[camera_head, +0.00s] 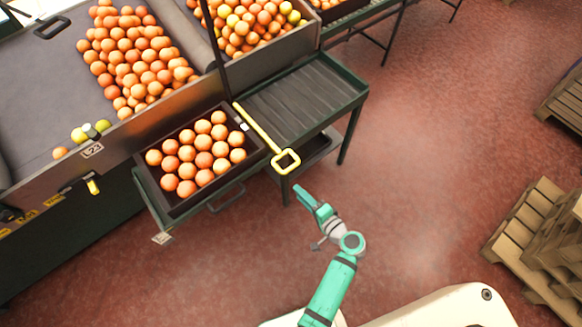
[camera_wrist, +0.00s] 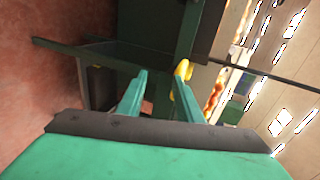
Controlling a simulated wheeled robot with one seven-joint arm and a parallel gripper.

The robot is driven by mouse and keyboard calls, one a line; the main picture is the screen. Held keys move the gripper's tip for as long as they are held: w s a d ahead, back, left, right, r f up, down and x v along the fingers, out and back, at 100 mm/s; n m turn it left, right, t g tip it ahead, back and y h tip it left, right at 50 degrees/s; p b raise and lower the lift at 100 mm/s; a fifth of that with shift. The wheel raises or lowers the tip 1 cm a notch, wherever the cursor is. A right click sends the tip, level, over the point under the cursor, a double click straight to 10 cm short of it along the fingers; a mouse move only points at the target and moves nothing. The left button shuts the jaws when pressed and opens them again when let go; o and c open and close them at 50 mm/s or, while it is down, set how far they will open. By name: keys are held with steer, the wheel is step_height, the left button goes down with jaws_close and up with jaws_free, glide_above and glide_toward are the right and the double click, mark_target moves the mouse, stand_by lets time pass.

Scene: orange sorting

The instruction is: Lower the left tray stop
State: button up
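A yellow bar with a square loop handle (camera_head: 287,161) lies along the right side of the crate of oranges, its loop over the front edge of the stand; I take it for the tray stop. In the wrist view a yellow piece (camera_wrist: 182,70) shows beside the tip of the right finger; I cannot tell whether they touch. My gripper (camera_head: 302,193) is in front of the stand, below and right of the loop in the head view, with a visible gap to it. In the wrist view my gripper (camera_wrist: 160,80) has its fingers apart and nothing between them.
A dark crate (camera_head: 177,213) full of oranges sits left of the bar. The slatted stand (camera_head: 305,95) to its right is empty. A small yellow handle (camera_head: 93,186) hangs on the sorting machine at the left. Wooden pallets (camera_head: 520,225) stand at the right; red floor between is clear.

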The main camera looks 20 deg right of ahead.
mark_target(291, 167)
steer(key=w+d+r+t+y, duration=0.1)
steer(key=w+d+r, duration=0.1)
steer(key=d+r, duration=0.1)
steer(key=x, duration=1)
steer(key=shift+r, duration=0.1)
steer(key=shift+c, duration=0.3)
